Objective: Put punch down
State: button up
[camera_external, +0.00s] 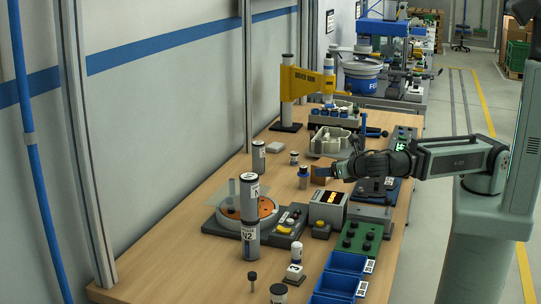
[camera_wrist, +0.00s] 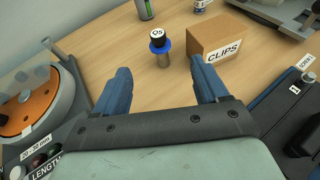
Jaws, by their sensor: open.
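What looks like the punch (camera_wrist: 160,47) stands upright on the wooden table, a short metal piece with a blue collar and a dark cap marked Q5 on its white top. It also shows in the external view (camera_external: 303,177), left of my gripper. My gripper (camera_wrist: 160,85) is open, its two blue fingers spread with nothing between them. The punch stands apart, beyond the fingertips and roughly in line with the gap. In the external view my gripper (camera_external: 332,171) is low over the table, and its fingers are partly hidden.
A brown CLIPS box (camera_wrist: 222,40) stands close beside the punch, near the right finger. A turntable with an orange disc (camera_wrist: 32,108) is at left. A grey cylinder (camera_wrist: 145,8) and a small can (camera_wrist: 201,5) stand farther off. Bare table (camera_wrist: 105,45) lies left of the punch.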

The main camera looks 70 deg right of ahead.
aim_at(306, 170)
jog(key=x, duration=1.3)
jog(key=shift+w+f, duration=0.1)
jog(key=shift+f, duration=0.1)
jog(key=c, duration=1.3)
jog(key=shift+r, duration=0.15)
